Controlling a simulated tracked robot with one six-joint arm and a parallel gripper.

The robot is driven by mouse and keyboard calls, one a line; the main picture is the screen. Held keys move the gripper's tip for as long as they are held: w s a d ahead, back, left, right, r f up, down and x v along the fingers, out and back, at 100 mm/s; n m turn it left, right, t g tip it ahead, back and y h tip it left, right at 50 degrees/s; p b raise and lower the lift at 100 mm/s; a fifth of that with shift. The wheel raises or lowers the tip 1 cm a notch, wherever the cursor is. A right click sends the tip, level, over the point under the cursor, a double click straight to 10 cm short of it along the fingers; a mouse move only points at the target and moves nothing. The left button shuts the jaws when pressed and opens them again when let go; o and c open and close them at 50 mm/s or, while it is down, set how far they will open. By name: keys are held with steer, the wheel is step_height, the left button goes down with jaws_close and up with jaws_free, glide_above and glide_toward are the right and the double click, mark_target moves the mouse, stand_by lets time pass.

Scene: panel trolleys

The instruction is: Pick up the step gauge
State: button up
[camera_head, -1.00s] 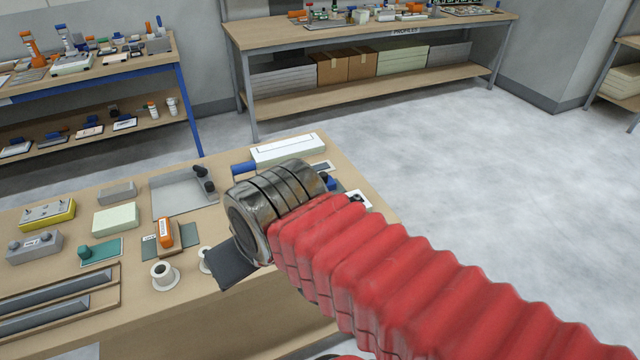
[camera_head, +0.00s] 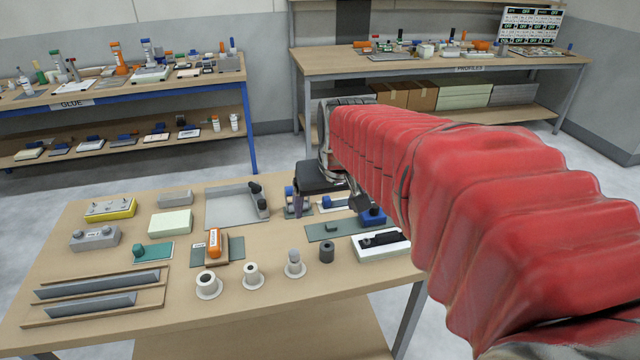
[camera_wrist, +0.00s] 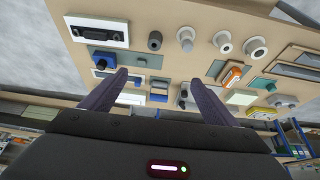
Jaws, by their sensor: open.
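I cannot tell for certain which piece is the step gauge. A black, long piece (camera_head: 380,239) lies in a white tray (camera_head: 383,252) at the table's right front; in the wrist view the white tray (camera_wrist: 72,31) is at upper left. A blue block (camera_head: 374,215) sits on a green plate (camera_head: 335,229) behind it. My gripper (camera_head: 330,208) is over the table's back right, partly hidden by its own dark body. In the wrist view my gripper (camera_wrist: 160,80) has its fingers well apart, with nothing held. Small white-and-blue pieces (camera_wrist: 158,90) show below and between them.
White spools (camera_head: 208,284), a grey pin on a white base (camera_head: 294,265) and a dark cylinder (camera_head: 327,252) stand along the front. An orange piece (camera_head: 214,243), a grey angled tray (camera_head: 230,207) and slanted grey bars (camera_head: 95,284) lie further left. Two benches stand behind.

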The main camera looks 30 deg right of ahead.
steer(key=w+d+f+m, duration=0.1)
steer(key=w+d+f, duration=0.2)
steer(key=d, duration=0.7)
steer(key=w+d+f+m+h, duration=0.1)
steer(key=w+d+f+m, duration=0.1)
steer(key=d, duration=0.8)
steer(key=shift+w+f+g, duration=0.4)
steer(key=shift+w+f, duration=0.15)
steer(key=shift+f, duration=0.05)
steer(key=shift+d, duration=0.1)
glide_above(374, 218)
steer(key=shift+f, duration=4)
steer(key=shift+x, duration=2.6)
steer(key=shift+w, duration=0.1)
steer(key=shift+c, duration=0.4)
